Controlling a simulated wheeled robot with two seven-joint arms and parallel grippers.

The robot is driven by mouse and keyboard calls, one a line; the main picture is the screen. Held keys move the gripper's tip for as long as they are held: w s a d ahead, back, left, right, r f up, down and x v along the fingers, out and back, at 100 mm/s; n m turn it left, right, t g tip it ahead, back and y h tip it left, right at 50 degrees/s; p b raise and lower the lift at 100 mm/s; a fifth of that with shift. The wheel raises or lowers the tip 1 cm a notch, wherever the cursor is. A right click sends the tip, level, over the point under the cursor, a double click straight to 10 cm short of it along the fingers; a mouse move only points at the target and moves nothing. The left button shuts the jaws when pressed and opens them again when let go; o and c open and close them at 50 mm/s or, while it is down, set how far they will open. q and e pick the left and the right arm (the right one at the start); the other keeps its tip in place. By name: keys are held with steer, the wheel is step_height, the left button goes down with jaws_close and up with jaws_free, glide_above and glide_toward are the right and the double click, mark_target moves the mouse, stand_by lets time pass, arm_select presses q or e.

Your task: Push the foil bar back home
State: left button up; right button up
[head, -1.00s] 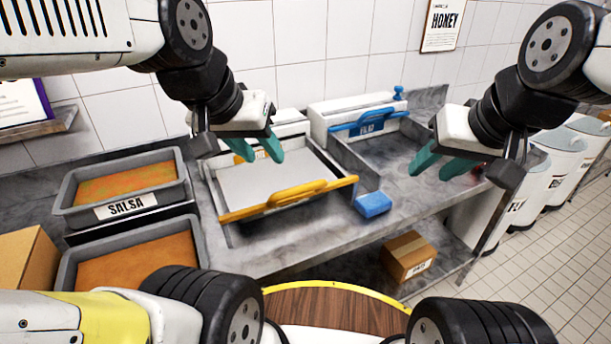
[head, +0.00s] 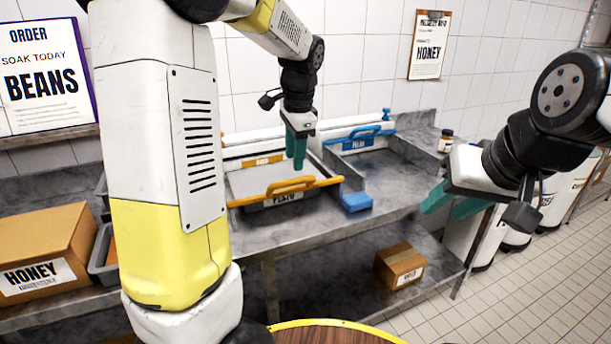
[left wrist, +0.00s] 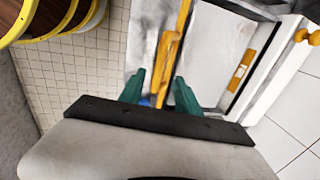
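The yellow bar (head: 250,200) with its raised handle lies across the front of the left pale plate (head: 245,180), at the counter's front side, away from the white housing behind. Its orange label at the back is too small to read, so I cannot confirm it is the foil bar. My left gripper (head: 299,166) points down just above the handle, fingers apart. In the left wrist view the yellow bar (left wrist: 168,60) shows between the fingertips (left wrist: 160,82); contact is not clear. A blue bar (head: 360,138) sits at the back of the right unit. My right gripper (head: 447,207) is open and empty.
A small jar (head: 446,140) stands further right. Cardboard boxes are at left (head: 50,250) and on the lower shelf (head: 400,266). White bins (head: 560,200) stand right.

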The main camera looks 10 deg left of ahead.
mark_target(293, 179)
arm_select(q)
steer(key=f, duration=0.4)
steer(key=w+f, duration=0.1)
steer(key=f, duration=0.1)
steer(key=shift+a+f, duration=0.4)
jaws_close()
steer(key=shift+w, duration=0.1)
stand_by(0.9)
